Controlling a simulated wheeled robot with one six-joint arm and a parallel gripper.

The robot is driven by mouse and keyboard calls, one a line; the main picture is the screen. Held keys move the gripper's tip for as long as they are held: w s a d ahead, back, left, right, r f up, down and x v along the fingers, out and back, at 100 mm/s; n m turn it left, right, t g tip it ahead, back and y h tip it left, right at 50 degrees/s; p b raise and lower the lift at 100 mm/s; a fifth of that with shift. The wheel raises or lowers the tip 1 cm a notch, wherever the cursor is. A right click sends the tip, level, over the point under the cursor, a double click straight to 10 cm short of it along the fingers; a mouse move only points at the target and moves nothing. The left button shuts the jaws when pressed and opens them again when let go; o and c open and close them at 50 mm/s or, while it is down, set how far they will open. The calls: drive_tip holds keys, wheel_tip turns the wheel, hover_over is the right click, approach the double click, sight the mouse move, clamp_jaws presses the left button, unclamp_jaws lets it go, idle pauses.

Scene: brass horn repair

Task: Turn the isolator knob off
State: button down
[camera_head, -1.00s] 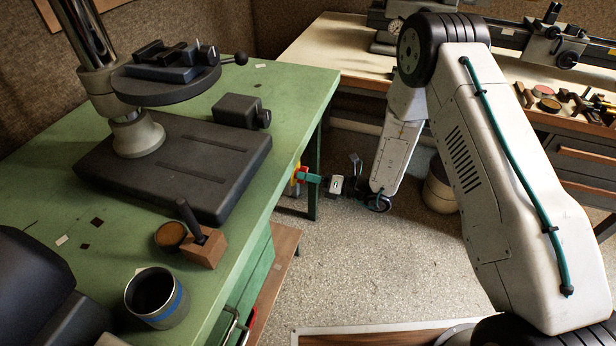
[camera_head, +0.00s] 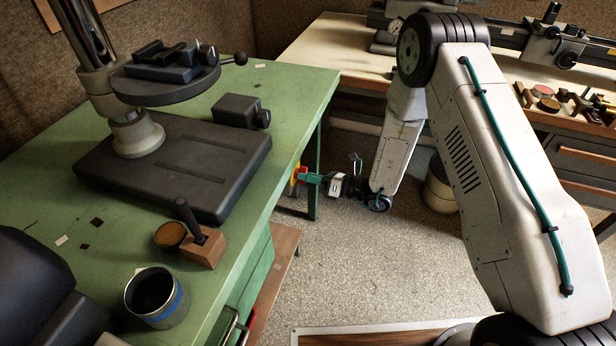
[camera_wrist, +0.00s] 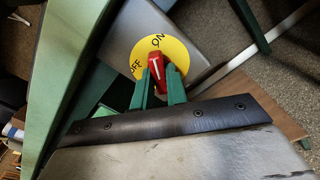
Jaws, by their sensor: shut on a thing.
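The isolator knob (camera_wrist: 157,70) is red and sits on a round yellow plate (camera_wrist: 180,50) marked ON and OFF in the wrist view. ON is at the top of the plate and OFF at its left. My gripper (camera_wrist: 159,77) is shut on the knob, with one green finger on each side of it. The fingers hide part of the knob and the lower plate. The knob's pointer is hard to read against the two words. In the head view my gripper (camera_head: 308,178) reaches the yellow plate (camera_head: 295,178) at the green bench's right side.
The green bench (camera_head: 293,88) carries a drill-press base (camera_head: 190,150), a wooden block with a dark handle (camera_head: 203,245) and a metal cup (camera_head: 157,298). Another bench (camera_head: 300,50) with tools stands behind. Open floor (camera_head: 330,260) lies to the right of the green bench.

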drive_tip(key=shift+w+n, duration=0.2)
drive_tip(key=shift+n, duration=7.7)
drive_tip(key=c, duration=1.4)
unclamp_jaws()
drive_tip(key=v, duration=0.7)
drive_tip(key=shift+s+d, duration=0.15)
drive_tip(key=shift+d, duration=0.2)
